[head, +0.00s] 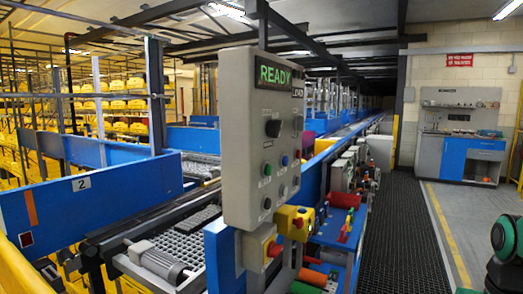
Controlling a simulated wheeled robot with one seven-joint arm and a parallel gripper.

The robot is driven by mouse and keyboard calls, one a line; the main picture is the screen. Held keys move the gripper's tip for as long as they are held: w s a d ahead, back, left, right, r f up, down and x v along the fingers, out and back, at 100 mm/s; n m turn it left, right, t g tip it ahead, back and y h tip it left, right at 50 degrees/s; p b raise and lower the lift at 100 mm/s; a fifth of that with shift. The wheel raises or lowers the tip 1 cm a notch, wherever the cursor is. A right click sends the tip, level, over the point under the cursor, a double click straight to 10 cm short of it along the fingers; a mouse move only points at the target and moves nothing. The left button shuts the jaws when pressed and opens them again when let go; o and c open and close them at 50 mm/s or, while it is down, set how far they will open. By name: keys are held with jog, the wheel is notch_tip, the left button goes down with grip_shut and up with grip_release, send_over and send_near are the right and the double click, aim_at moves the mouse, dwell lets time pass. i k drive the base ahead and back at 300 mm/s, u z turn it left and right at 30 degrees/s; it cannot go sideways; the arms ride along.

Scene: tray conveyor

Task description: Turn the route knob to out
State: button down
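A grey control box (237,150) stands upright at the centre, its front face angled to the right. A lit green "READY" display (274,73) is at its top. Below it is a black knob (273,128), the largest on the face. Its setting and any "out" marking are too small to read. Small buttons and dark knobs sit lower on the face, among them a blue button (284,160). My gripper is not in view; only a dark, green-ringed part of my arm shows at the lower right edge.
A yellow box with a red button (298,222) juts out below the control box. A conveyor with rollers (180,245) runs left of it, behind blue rails. A dark mat aisle (402,235) is clear on the right. A grey-blue workbench (460,150) stands at the back wall.

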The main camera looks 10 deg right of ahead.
aim_at(272, 129)
jog(key=u, duration=0.9)
jog(key=k, duration=1.15)
jog(key=z, duration=0.9)
jog(key=i, duration=1)
jog(key=u, duration=0.1)
